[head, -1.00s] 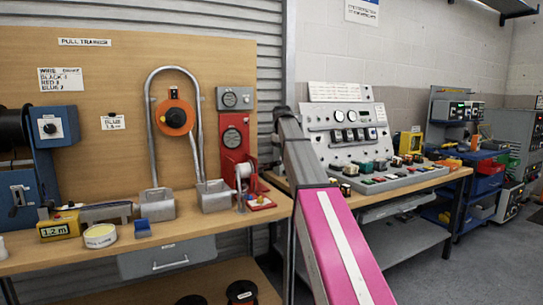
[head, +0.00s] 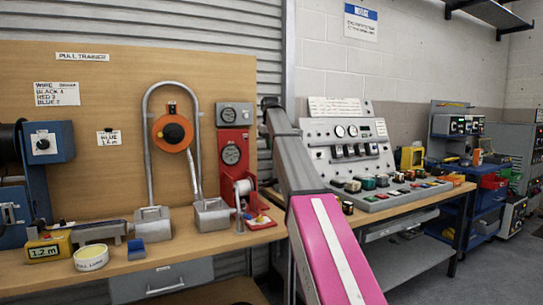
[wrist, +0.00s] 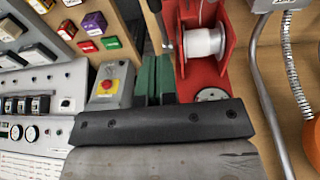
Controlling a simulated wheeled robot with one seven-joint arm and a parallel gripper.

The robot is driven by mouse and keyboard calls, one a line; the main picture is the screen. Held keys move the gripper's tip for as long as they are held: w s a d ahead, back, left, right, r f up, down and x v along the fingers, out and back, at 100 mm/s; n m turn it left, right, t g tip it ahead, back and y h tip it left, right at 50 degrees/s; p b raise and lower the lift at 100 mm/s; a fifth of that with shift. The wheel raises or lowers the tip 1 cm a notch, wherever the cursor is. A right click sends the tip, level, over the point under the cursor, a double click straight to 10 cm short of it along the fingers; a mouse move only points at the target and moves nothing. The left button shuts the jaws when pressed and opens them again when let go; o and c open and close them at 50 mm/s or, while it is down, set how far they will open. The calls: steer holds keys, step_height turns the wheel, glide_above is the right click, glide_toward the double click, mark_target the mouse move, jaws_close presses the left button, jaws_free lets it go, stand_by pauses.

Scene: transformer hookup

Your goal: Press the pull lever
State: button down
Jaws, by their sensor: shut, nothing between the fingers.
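The red pull unit (head: 233,150) stands at the right end of the pull trainer board, with gauges and a white spool (head: 243,187). A thin upright rod (head: 239,212), possibly the pull lever, stands beside the spool. In the wrist view the red unit (wrist: 222,70) and spool (wrist: 204,42) are at top centre, with a rod with a dark end (wrist: 157,15) left of them. My gripper (wrist: 154,75) shows as two dark green fingers close together, empty, left of the red unit and apart from the spool. In the head view my arm hides the area right of the unit.
A grey control panel (head: 345,135) with buttons and switches stands to the right. A grey box with a red button (wrist: 109,86) is just left of my fingers. A bent metal tube (head: 149,130) and orange reel (head: 172,133) are left of the red unit.

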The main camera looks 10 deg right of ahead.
steer(key=f, duration=0.7)
steer(key=d+f, duration=0.1)
steer(key=f, duration=0.3)
steer(key=shift+w, duration=0.2)
steer(key=shift+s+d+f, duration=0.1)
steer(key=shift+d+f, duration=0.05)
steer(key=shift+f, duration=0.45)
steer(key=shift+s+d+f, duration=0.1)
steer(key=shift+s+f, duration=0.2)
steer(key=s+d+f+t+y, duration=0.1)
steer(key=s+f+t, duration=0.2)
steer(key=f, duration=0.8)
steer(key=shift+f+t, duration=0.4)
steer(key=shift+t, duration=0.5)
